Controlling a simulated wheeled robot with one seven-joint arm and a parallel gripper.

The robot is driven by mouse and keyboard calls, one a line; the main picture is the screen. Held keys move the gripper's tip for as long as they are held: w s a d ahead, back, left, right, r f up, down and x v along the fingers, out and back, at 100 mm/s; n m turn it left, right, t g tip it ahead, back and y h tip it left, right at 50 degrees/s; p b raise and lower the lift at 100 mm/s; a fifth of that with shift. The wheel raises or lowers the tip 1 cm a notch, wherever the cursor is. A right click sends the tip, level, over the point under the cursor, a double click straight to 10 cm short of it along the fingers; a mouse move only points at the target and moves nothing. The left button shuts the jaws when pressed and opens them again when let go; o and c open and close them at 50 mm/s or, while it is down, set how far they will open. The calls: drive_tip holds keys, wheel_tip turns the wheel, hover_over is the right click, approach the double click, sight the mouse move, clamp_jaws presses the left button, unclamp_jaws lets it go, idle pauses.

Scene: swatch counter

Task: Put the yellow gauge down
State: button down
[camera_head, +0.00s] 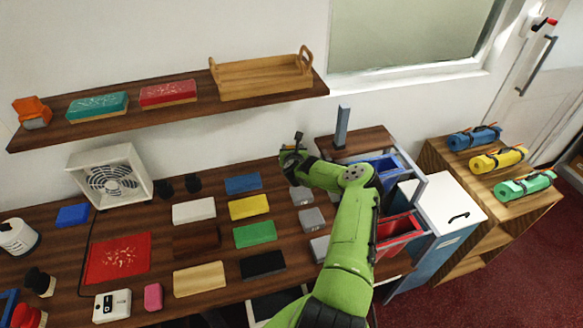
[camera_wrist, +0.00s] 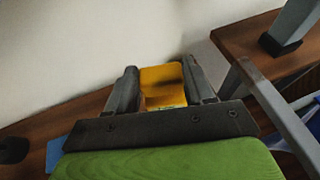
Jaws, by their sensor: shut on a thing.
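The yellow gauge (camera_wrist: 163,76) shows in the wrist view as an orange-yellow piece between the two dark fingers. My gripper (camera_wrist: 162,92) is shut on it, with one finger on each side. In the head view my gripper (camera_head: 295,152) is over the back right part of the wooden counter (camera_head: 130,200), near the wall. I cannot make out the gauge there. Whether its underside touches the counter is hidden by my gripper.
Coloured blocks, including a yellow one (camera_head: 250,207) and a blue one (camera_head: 242,184), lie left of my arm. Grey blocks (camera_head: 312,219) lie close beside it. A raised wooden stand with a grey post (camera_head: 341,127) and red and blue bins (camera_head: 397,229) are to the right.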

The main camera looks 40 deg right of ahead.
drive_tip(key=shift+f+b, duration=0.4)
drive_tip(key=shift+f, duration=2.7)
drive_tip(key=shift+c, duration=2.1)
unclamp_jaws()
